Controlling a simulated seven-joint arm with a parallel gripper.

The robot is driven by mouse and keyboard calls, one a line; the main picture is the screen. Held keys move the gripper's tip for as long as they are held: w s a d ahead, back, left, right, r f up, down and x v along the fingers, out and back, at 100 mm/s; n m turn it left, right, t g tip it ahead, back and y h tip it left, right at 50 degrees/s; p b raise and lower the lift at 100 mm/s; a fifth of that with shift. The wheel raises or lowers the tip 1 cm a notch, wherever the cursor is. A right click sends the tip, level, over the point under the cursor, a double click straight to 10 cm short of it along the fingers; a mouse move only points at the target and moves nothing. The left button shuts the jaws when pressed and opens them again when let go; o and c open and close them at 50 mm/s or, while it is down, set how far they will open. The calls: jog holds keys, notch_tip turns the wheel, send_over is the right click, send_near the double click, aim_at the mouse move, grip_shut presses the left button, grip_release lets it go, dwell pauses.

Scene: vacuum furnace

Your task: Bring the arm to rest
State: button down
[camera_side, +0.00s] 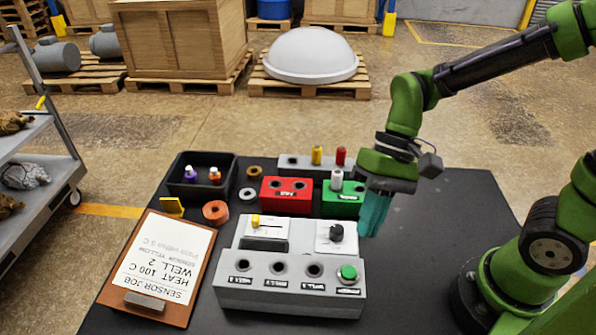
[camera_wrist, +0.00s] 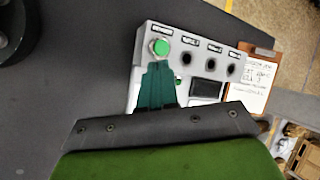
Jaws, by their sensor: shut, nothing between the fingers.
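My gripper (camera_side: 372,213) is shut and empty, with teal fingers pointing down. In the side view it hangs right of the green block (camera_side: 341,205) and behind the right end of the grey furnace unit (camera_side: 262,296). In the wrist view the shut fingers (camera_wrist: 158,68) overlap the unit's panel, just below its green button (camera_wrist: 161,47). Whether the fingertips touch anything cannot be told. The unit has several wells along its front, a slider with a yellow knob (camera_side: 255,220) and a black dial (camera_side: 336,232).
A red block (camera_side: 286,194) and a grey rack (camera_side: 297,164) with yellow and red sensors stand behind the unit. A black tray (camera_side: 202,165) holds two small bottles. A clipboard (camera_side: 179,232) lies left. The table's right side is clear up to my base.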

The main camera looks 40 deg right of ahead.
jog(key=w+d+r+t+h, duration=0.1)
jog(key=d+r+t+h, duration=0.3)
jog(key=d+r+t, duration=0.5)
jog(key=shift+w+d+r, duration=0.3)
jog(key=shift+w+d, duration=0.1)
jog(key=shift+d, duration=1.1)
